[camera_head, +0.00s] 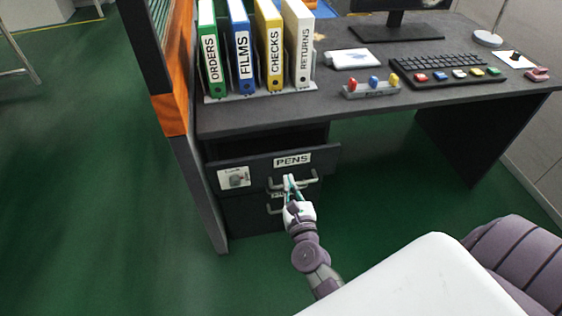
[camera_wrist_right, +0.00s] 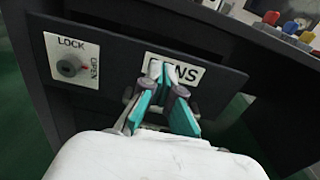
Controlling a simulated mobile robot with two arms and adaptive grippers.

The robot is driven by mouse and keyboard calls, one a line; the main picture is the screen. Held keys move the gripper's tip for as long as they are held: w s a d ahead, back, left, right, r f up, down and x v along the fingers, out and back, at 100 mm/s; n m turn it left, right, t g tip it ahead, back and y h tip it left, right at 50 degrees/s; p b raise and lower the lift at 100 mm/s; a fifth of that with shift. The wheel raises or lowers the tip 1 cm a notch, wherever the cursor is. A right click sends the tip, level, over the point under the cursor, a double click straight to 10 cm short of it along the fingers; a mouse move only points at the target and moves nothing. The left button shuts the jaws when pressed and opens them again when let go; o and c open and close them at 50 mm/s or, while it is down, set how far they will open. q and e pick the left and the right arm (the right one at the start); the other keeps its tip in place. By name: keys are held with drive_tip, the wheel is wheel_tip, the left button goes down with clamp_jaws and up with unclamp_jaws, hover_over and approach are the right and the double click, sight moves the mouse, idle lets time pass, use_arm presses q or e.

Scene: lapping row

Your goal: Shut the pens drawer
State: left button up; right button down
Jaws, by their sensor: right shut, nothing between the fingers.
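The pens drawer (camera_head: 265,165) is the top drawer under the desk, with a dark front, a white PENS label (camera_head: 292,160) and a grey bar handle (camera_head: 306,183). Its front stands out from the cabinet, with a dark gap above it, so it is partly open. My right gripper (camera_head: 289,180) is shut and empty at the handle, in front of the drawer. In the right wrist view the fingertips (camera_wrist_right: 160,70) cover part of the label; I cannot tell whether they touch the front. My left gripper is not in view.
A lock plate (camera_head: 234,178) marked LOCK and OPEN is on the drawer front's left. A lower drawer (camera_head: 245,215) is below. The desk top (camera_head: 350,100) holds binders, a keyboard (camera_head: 445,68) and a monitor. An orange-edged partition (camera_head: 172,115) stands at left. Green floor is free in front.

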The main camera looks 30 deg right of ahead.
sight(281, 156)
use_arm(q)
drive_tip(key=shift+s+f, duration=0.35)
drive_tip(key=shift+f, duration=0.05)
use_arm(e)
drive_tip(key=x, duration=0.7)
drive_tip(key=shift+w+d+f, duration=0.1)
drive_tip(key=shift+w+d, duration=0.05)
drive_tip(key=shift+w, duration=0.25)
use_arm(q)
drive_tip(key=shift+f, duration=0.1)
use_arm(e)
drive_tip(key=shift+w, duration=0.1)
drive_tip(key=b+x, duration=0.1)
drive_tip(key=x, duration=0.3)
drive_tip(key=shift+w, duration=0.1)
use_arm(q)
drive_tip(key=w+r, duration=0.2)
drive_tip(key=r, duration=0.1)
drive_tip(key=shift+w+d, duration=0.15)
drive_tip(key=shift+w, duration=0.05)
